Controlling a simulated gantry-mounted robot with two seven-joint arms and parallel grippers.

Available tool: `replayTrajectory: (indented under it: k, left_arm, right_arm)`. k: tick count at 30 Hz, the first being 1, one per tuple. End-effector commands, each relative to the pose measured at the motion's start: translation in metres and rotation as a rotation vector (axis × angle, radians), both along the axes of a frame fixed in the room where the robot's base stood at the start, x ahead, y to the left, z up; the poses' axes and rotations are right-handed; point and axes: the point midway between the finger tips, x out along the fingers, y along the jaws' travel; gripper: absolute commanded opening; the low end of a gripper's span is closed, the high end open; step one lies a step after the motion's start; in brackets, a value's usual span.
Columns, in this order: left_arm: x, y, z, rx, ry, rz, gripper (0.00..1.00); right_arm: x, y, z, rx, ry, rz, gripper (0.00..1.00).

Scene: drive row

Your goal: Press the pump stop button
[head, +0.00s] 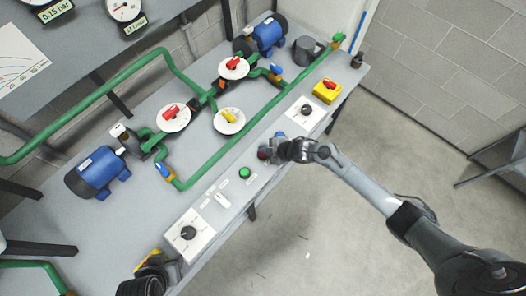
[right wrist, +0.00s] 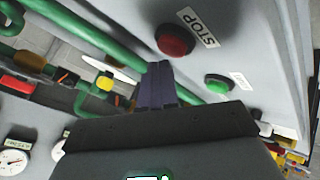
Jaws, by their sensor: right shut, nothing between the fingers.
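The red stop button (right wrist: 175,40) with its STOP label (right wrist: 198,27) sits on the sloping grey front panel. It also shows in the head view (head: 263,153), partly hidden by my right gripper (head: 282,151). In the right wrist view the shut, empty fingers (right wrist: 160,72) end just beside the red button in the picture; I cannot tell whether they touch it. A green button (head: 244,172) is close by on the same panel and also shows in the right wrist view (right wrist: 217,84). Dark parts of mine show at the head view's bottom left; my left fingers cannot be made out.
Dial switches (head: 188,232) and (head: 306,109) flank the buttons on the panel. A yellow box with a red knob (head: 327,90) stands farther right. Green pipes (head: 232,148), valves and blue pumps (head: 97,172) fill the bench behind.

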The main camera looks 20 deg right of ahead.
Motion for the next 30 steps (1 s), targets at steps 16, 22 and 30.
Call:
replayTrajectory:
  k: [16, 22, 30]
  left_arm:
    - [-0.0003, 0.0031, -0.0007, 0.013, 0.0, -0.008, 0.43]
    - [-0.0004, 0.0032, -0.0037, 0.014, 0.001, -0.009, 0.43]
    - [-0.0004, 0.0023, -0.0057, 0.01, 0.001, -0.006, 0.43]
  right_arm:
    - [0.0, 0.0, -0.0002, 0.0, 0.0, 0.0, 0.0]
    - [0.0, 0.0001, -0.0049, 0.0, 0.0, 0.0, 0.0]
    - [-0.0001, 0.0, -0.0094, 0.0, 0.0, 0.0, 0.0]
